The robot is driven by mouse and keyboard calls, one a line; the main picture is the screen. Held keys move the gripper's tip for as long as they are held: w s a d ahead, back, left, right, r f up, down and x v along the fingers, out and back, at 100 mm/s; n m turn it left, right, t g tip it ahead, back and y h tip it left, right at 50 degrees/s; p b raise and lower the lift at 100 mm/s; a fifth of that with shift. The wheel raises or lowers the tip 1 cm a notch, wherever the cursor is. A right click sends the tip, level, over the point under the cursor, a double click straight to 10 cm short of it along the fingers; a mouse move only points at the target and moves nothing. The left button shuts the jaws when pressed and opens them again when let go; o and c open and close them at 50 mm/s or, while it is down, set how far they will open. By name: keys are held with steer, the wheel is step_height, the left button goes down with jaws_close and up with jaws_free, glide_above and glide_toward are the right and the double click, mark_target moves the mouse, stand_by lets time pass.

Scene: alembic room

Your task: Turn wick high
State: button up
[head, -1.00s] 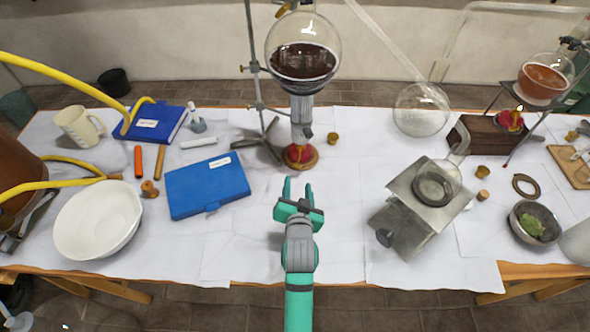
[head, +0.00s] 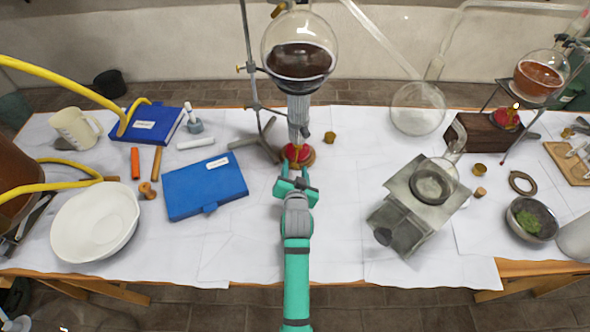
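A red burner lamp (head: 298,153) stands on the table under a round flask of dark liquid (head: 299,62). A pale ribbed column sits between lamp and flask. My gripper (head: 296,168) is right in front of the lamp, its two teal fingers apart and pointing at it. The fingertips reach the lamp's near edge; whether they touch it I cannot tell. The wick and any knob on this lamp are too small or hidden to make out. A second red lamp (head: 506,118) with a small flame is at the right, under a flask of orange liquid (head: 540,76).
A metal stand (head: 250,80) rises just left of the lamp. A small brass cup (head: 330,137) is to its right. A blue case (head: 205,187) lies left of my gripper, and a metal box stand (head: 412,205) is to the right. White cloth around my arm is clear.

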steer(key=c, duration=0.9)
steer(key=shift+w+n, duration=0.1)
steer(key=shift+n, duration=0.2)
steer(key=shift+c, duration=0.2)
steer(key=shift+s+a+n+h, duration=0.15)
steer(key=shift+s+n+h, duration=0.05)
steer(key=shift+n+h, duration=0.25)
steer(key=o, duration=1.1)
steer(key=shift+c, duration=0.2)
steer(key=v, duration=1)
steer(key=shift+s+r, duration=0.25)
steer(key=shift+s, duration=0.05)
steer(key=shift+f, duration=0.1)
